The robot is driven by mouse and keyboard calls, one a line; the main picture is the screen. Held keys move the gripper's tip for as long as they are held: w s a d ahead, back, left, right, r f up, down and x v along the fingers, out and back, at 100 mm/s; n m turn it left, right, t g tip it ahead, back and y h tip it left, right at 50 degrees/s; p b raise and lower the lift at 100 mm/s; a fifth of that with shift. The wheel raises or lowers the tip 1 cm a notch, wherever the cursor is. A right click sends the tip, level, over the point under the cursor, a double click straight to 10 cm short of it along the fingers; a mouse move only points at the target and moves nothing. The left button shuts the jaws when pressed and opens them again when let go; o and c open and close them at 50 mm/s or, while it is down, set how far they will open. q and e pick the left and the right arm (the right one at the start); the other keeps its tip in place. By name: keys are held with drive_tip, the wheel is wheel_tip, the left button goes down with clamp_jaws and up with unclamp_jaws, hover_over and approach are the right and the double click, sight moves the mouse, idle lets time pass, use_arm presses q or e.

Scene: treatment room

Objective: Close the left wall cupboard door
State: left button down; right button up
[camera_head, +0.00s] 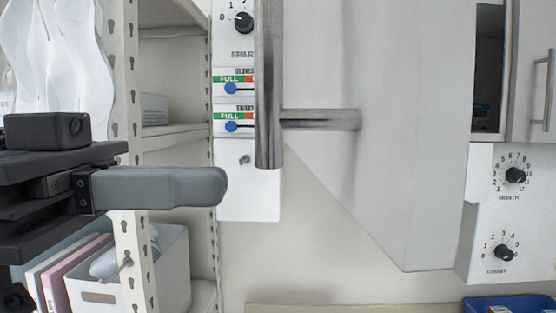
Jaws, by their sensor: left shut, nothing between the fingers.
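The left wall cupboard door (415,130) is a large pale grey panel, swung open towards me and filling the upper middle of the head view. Its metal bar handle (268,90) stands upright at the left, with a horizontal post (325,119) joining it to the panel. A strip of the dark cupboard inside (488,60) shows right of the door. My left gripper (208,187) comes in from the left, shut and empty, pointing right. In the picture its tip is left of the handle's lower end; no contact is visible. My right gripper is not in view.
The right cupboard door (525,75) has its own bar handle (550,90). White shelving (130,240) with a bin (175,270) and folders (60,275) stands at the left. Dial panels (248,195) flank the door. A blue tray (510,302) is at the lower right.

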sight(330, 185)
use_arm(q)
drive_tip(key=d, duration=0.2)
drive_tip(key=d+p, duration=0.1)
drive_tip(key=d, duration=0.1)
drive_tip(key=d+p, duration=0.1)
drive_tip(key=shift+w+d, duration=0.3)
drive_tip(key=shift+d, duration=0.25)
